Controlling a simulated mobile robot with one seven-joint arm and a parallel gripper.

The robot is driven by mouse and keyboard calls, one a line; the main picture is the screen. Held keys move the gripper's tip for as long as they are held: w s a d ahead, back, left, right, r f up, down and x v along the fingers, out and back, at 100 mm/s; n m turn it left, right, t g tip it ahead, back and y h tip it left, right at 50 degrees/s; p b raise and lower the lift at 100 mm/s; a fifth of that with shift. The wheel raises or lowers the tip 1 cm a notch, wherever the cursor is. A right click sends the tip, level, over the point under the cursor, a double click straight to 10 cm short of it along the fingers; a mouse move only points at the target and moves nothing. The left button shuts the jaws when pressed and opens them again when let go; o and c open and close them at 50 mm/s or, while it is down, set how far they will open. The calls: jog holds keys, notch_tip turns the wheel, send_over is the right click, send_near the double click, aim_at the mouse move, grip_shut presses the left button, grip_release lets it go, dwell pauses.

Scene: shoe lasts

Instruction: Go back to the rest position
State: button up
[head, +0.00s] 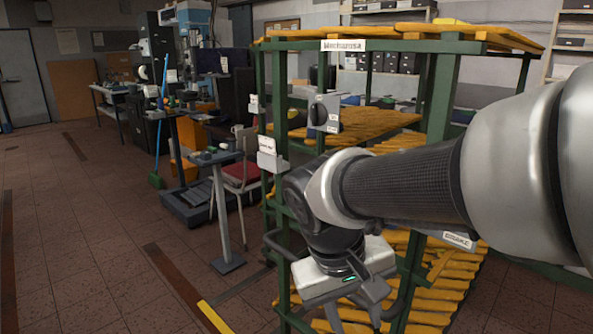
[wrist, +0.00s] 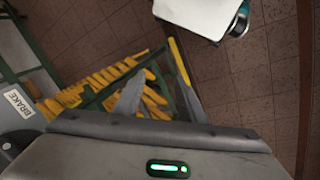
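My arm comes in from the right in the head view, and my gripper (head: 357,318) hangs at its end, pointing down in front of the green rack (head: 281,90). The fingertips are cut off by the lower edge of that view. In the wrist view the gripper (wrist: 160,85) shows two grey fingers standing apart, with yellow slats visible between them. It looks open, and I see nothing held. No shoe last can be made out clearly in either view.
The rack has yellow slatted shelves (head: 372,126) close behind my arm. A small grey table (head: 222,158) and a red-seated chair (head: 241,172) stand to its left. The tiled floor (head: 90,220) at the left is clear. A white surface (wrist: 198,14) shows at the top of the wrist view.

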jog(key=s+d+r+m+t+y, duration=0.2)
jog(key=s+d+r+t+y, duration=0.1)
jog(key=s+d+r+t, duration=0.15)
notch_tip(320, 180, up, 22)
jog(key=p, duration=2.1)
jog(key=shift+s+f+p, duration=0.2)
jog(key=shift+s+p, duration=0.05)
jog(key=shift+p, duration=0.15)
jog(key=shift+d, duration=0.2)
